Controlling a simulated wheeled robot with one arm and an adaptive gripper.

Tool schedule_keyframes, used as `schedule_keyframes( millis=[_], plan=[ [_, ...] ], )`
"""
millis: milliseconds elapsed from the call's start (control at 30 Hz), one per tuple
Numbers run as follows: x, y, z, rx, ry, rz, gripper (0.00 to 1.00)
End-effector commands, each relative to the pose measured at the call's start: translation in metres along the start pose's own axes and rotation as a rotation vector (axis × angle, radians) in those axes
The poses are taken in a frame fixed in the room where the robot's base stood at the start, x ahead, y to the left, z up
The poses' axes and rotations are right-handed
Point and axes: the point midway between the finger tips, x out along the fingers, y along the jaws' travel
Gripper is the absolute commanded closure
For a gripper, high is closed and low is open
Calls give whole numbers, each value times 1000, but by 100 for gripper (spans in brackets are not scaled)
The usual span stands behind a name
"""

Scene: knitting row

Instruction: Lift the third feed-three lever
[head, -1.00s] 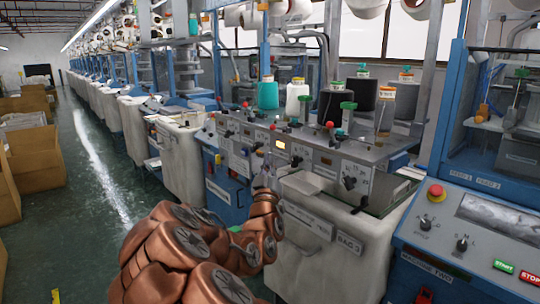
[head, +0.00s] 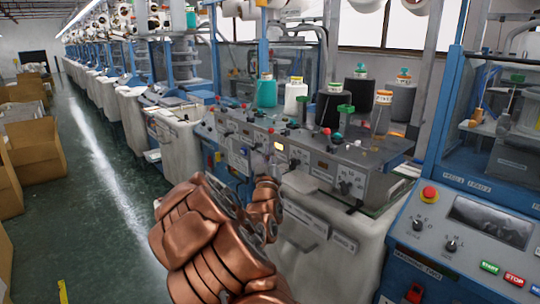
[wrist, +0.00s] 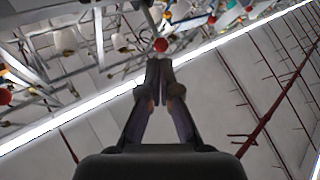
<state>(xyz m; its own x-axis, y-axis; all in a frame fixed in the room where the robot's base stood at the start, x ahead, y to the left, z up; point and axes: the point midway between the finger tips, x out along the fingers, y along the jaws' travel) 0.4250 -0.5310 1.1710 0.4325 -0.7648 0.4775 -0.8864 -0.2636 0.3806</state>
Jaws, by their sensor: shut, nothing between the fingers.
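Several levers with round knobs stand along the grey sloping panel (head: 313,160) in the head view. One red-knobbed lever (head: 327,131) stands near its right end, beside a green-knobbed one (head: 337,136). Another red knob (head: 271,130) is further left. The lever labels are too small to read, so I cannot tell which is the third feed-three lever. In the wrist view my gripper (wrist: 158,78) is shut and empty, pointing upward in the picture. A red knob (wrist: 160,45) appears just beyond its fingertips; whether they touch is unclear.
Yarn cones, including a teal one (head: 266,91) and a white one (head: 295,94), stand behind the panel. A pale bin (head: 318,240) is below it. A blue control console (head: 455,240) with a red stop button (head: 429,193) is at right. The green aisle (head: 105,200) is open at left.

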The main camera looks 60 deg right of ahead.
Motion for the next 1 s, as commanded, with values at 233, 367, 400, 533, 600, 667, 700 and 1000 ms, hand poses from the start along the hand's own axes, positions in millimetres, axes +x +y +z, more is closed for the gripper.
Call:
schedule_keyframes(
  millis=[233,367,400,533,600,667,700,1000],
  plan=[
    [30,2,-3,0,3,1,100],
    [39,1,-2,0,1,0,100],
    [41,0,-2,0,1,-1,100],
    [45,0,-1,1,2,-1,100],
    [45,0,-1,1,1,-1,100],
    [45,0,-1,1,1,-1,100],
    [45,0,0,1,1,-1,100],
    [46,-1,-1,4,-1,-1,100]
  ],
)
